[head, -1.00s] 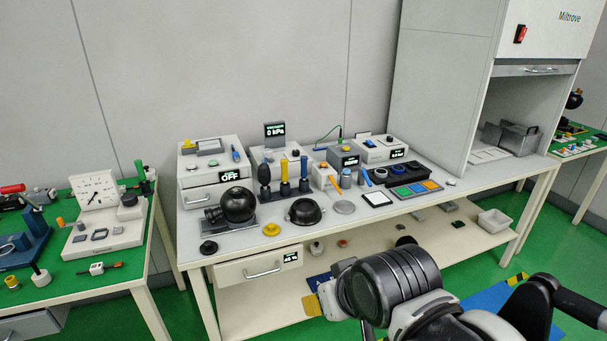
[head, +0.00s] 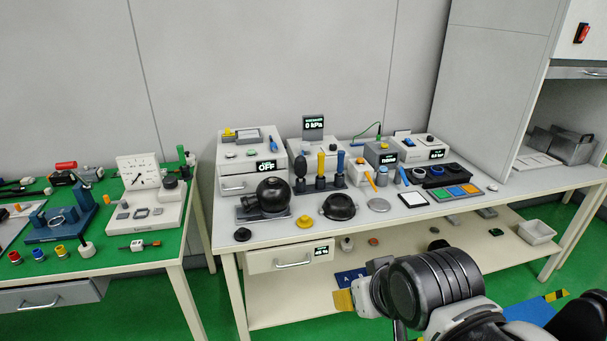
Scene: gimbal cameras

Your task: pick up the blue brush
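Three upright tools stand in a dark rack on the middle table: one black, one yellow and one blue (head: 340,162). The blue one may be the blue brush, but it is too small to be sure. Another slim blue-handled tool (head: 403,176) leans farther right, and a small blue item (head: 273,143) lies on the left white box. My dark arm fills the lower right, in front of the table and well away from the rack. My gripper's fingers cannot be made out clearly, so I cannot tell whether they are open or shut.
The middle table (head: 365,226) holds a black sphere device (head: 272,195), a black bowl (head: 340,206), a yellow knob (head: 305,222) and colored tiles (head: 458,192). A green-topped table (head: 110,260) stands left, a grey cabinet right. The tabletop's front strip is mostly clear.

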